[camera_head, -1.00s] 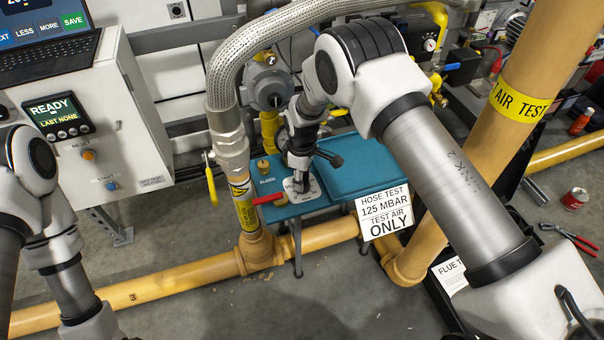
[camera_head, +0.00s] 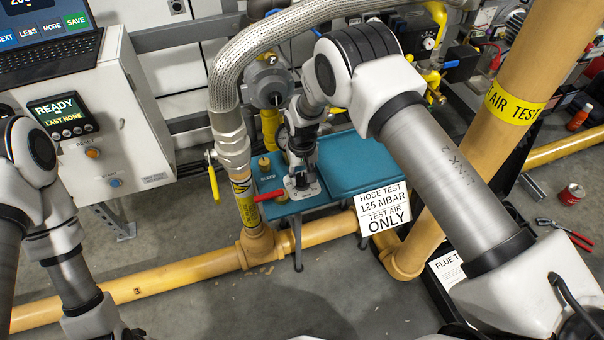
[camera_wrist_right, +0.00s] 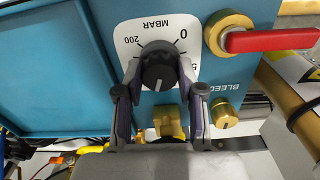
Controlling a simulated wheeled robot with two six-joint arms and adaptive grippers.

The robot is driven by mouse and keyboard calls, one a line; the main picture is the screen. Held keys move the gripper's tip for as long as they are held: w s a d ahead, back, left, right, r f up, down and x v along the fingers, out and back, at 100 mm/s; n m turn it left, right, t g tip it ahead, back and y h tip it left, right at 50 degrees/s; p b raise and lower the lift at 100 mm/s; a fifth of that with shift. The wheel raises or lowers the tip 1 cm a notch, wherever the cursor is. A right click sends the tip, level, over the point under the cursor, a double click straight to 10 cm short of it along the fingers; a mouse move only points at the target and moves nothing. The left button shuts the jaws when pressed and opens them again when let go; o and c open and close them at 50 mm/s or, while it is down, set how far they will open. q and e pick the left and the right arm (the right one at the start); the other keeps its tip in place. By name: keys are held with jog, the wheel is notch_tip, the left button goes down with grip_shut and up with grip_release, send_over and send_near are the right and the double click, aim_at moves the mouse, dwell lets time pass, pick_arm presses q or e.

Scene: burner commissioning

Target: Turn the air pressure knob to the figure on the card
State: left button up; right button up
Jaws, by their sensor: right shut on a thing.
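The air pressure knob (camera_wrist_right: 159,66) is black and sits on a white dial plate (camera_wrist_right: 128,31) marked MBAR, with 0 and 200 readable. A white mark on the knob points toward the bottom of the wrist view; the figures there are hidden. My right gripper (camera_wrist_right: 160,88) is shut on the knob, one finger on each side. In the head view my right gripper (camera_head: 299,184) reaches down to the teal test unit (camera_head: 360,165) and covers the knob. The card (camera_head: 384,208) reads HOSE TEST 125 MBAR, TEST AIR ONLY. My left arm is at the lower left, its fingers out of view.
A red-handled valve (camera_wrist_right: 265,40) and a brass BLEED fitting (camera_wrist_right: 224,114) sit close beside the dial. A braided hose (camera_head: 226,75) and yellow pipe (camera_head: 190,285) run near the unit. A white cabinet (camera_head: 125,120) stands left.

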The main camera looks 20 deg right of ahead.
aim_at(302, 177)
jog(key=shift+m, duration=1.3)
jog(key=o, duration=1.1)
jog(key=shift+o, duration=0.2)
notch_tip(302, 177, up, 12)
jog(key=shift+f, duration=0.1)
